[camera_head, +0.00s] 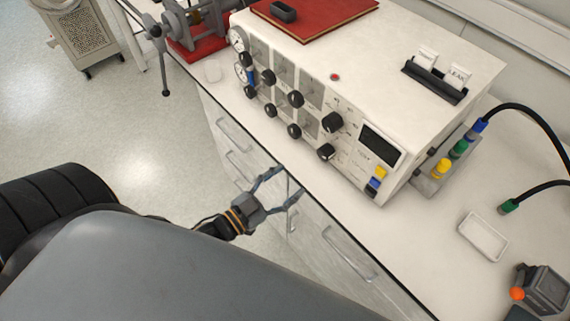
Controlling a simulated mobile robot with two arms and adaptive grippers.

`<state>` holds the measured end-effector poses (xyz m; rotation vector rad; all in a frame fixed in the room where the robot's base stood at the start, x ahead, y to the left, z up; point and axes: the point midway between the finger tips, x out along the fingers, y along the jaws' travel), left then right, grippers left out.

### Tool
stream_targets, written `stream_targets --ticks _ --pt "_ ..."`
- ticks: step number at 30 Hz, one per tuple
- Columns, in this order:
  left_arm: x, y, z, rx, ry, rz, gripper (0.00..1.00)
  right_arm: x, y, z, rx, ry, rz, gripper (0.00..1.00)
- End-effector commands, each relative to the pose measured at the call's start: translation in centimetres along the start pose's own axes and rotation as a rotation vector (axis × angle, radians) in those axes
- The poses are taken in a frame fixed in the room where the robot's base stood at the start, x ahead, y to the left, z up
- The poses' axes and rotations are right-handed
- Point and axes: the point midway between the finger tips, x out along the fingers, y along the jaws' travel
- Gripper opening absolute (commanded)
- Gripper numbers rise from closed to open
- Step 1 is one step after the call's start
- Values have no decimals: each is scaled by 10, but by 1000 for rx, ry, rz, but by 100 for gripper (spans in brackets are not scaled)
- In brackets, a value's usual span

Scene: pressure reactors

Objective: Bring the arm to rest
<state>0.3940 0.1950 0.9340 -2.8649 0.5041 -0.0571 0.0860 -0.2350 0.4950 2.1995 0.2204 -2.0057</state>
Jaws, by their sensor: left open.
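My left gripper (281,189) is open and empty. It shows in the middle of the head view, in front of the bench's drawers (318,239) and below the bench's front edge. Its fingers are spread apart, and I see nothing between them. It overlaps the drawer fronts in the picture; I cannot tell whether it touches them. Part of its arm is hidden behind my own grey body. My right gripper is not in view.
A white control unit (420,45) with several black knobs and a display stands on the bench. A red board (335,14) lies on top. A white tray (483,236) and a grey device (541,289) are at right. Open floor (120,125) lies at left.

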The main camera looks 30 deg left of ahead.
Motion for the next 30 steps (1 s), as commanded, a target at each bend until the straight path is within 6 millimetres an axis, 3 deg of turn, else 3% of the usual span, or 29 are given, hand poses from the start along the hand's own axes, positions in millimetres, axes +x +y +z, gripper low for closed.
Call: stream_targets --ticks 11,15,17,23,26,30 --pt "0 0 0 0 -1 0 62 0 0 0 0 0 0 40" --pt "-1 1 22 -6 -47 -5 62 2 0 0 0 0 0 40" --pt "-4 3 47 -14 -103 -10 62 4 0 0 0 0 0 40" --pt "-36 21 183 -67 -425 -30 62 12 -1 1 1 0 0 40" --pt "-67 38 252 -101 -609 -33 62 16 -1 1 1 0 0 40" --pt "-125 72 336 -156 -872 -26 62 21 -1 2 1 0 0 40"
